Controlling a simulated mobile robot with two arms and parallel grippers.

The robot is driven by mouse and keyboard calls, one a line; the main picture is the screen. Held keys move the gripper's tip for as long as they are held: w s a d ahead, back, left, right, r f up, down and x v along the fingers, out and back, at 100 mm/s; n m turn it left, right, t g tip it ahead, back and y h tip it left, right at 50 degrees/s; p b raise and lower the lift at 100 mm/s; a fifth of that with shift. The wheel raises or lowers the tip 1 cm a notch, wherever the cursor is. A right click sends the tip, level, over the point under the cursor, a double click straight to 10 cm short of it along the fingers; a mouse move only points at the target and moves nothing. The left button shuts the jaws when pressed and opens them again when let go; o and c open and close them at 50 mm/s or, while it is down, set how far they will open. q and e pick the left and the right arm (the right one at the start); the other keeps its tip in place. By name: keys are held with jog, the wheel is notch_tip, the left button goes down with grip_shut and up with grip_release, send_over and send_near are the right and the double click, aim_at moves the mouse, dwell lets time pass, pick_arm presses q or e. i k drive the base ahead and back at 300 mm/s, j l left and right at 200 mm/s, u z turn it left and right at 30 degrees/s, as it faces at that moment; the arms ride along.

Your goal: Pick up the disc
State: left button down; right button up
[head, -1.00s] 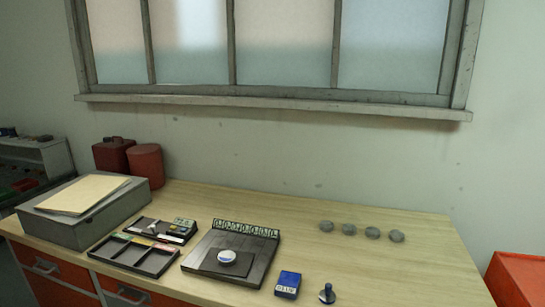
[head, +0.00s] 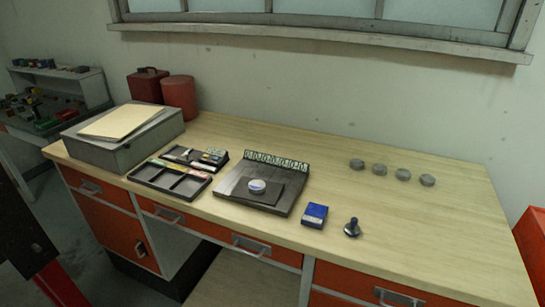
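A small round disc (head: 257,187) with a pale blue-white top lies on a dark square pad on the black plate (head: 232,187), which has a row of green-white markings along its back edge. Several grey discs (head: 380,170) lie in a row at the back right of the wooden desk. Which of these the task means by the disc, I cannot tell. Neither of my grippers shows in the head view.
A blue box (head: 315,215) and a small dark knobbed tool (head: 352,228) stand near the desk's front edge. A compartment tray (head: 170,178), a grey box (head: 122,150) with papers and red containers (head: 178,97) are at left. The desk's right part (head: 450,225) is clear.

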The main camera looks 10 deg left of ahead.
aim_at(257, 186)
jog(key=i+l+u, duration=0.1)
jog(key=l, duration=0.7)
jog(key=l+u, duration=0.1)
jog(key=l, duration=0.7)
